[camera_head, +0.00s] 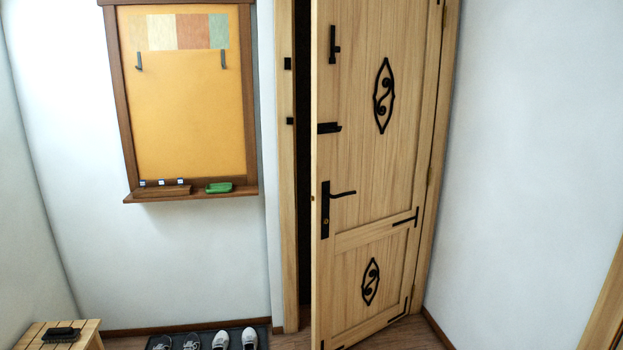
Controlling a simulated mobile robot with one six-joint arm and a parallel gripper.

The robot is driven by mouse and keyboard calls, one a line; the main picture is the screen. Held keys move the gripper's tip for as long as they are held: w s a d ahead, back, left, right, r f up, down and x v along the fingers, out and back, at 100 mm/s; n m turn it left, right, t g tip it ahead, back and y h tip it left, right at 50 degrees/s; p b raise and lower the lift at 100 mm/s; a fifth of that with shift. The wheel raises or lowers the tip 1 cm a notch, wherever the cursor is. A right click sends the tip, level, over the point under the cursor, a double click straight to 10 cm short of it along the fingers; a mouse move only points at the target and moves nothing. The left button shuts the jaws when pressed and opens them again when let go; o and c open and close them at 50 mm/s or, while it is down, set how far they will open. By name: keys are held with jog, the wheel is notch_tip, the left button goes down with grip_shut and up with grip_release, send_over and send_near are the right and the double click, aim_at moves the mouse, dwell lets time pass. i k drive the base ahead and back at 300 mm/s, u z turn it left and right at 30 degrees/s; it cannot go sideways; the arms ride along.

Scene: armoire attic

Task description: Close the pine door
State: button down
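The pine door (360,160) stands partly open in the head view, right of centre. Its hinge side is at the right, against the frame. Its free left edge stands out from the left jamb (287,180), with a narrow dark gap between them. A black lever handle (342,194) on a black plate sits near the free edge. Black bolts and ornaments are fixed to the door's face. My gripper is not in view.
A wood-framed orange board (188,110) with a ledge (192,194) hangs left of the door. Shoes (249,338) stand on a dark mat below. A wooden stool (88,335) with a brush is at the lower left. A white wall (530,150) is on the right.

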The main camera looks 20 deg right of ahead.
aim_at(380, 87)
jog(key=u, duration=0.15)
jog(key=i, duration=1.25)
jog(key=u, duration=0.1)
